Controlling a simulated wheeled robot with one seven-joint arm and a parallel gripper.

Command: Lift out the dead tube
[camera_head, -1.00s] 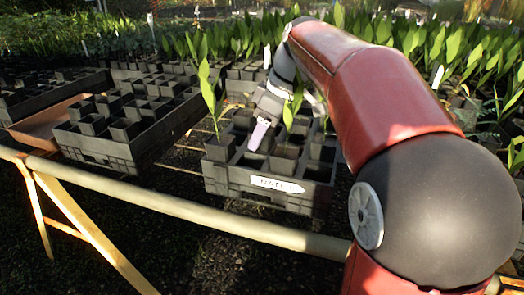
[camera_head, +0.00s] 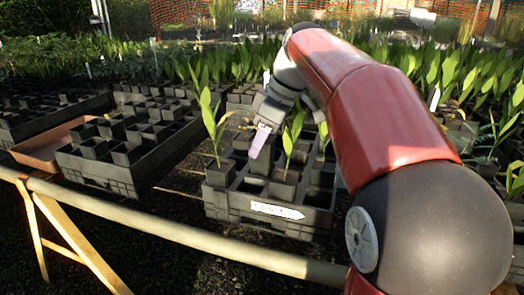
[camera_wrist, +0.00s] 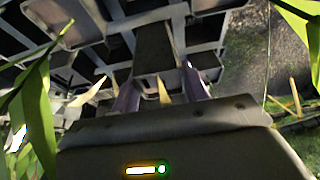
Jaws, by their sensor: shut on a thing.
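My gripper (camera_head: 260,141) hangs over the front crate (camera_head: 225,203), pointing down. In the wrist view its two fingers (camera_wrist: 158,92) stand on either side of a dark square tube (camera_wrist: 155,48), and it is shut on this tube. A withered tan leaf (camera_wrist: 164,92) shows between the fingers, at the tube's near end. In the head view the tube (camera_head: 258,163) shows just under the fingertips, among its neighbours. How far its base is from the crate floor is hidden. Tubes with green shoots (camera_head: 286,178) stand close beside it.
A white arrow-shaped label (camera_head: 277,210) is on the crate's front. Another crate of tubes (camera_head: 100,172) stands to the left, with a brown tray (camera_head: 50,148) beyond it. A pale rail (camera_head: 180,228) runs along the front. Dense green plants fill the back.

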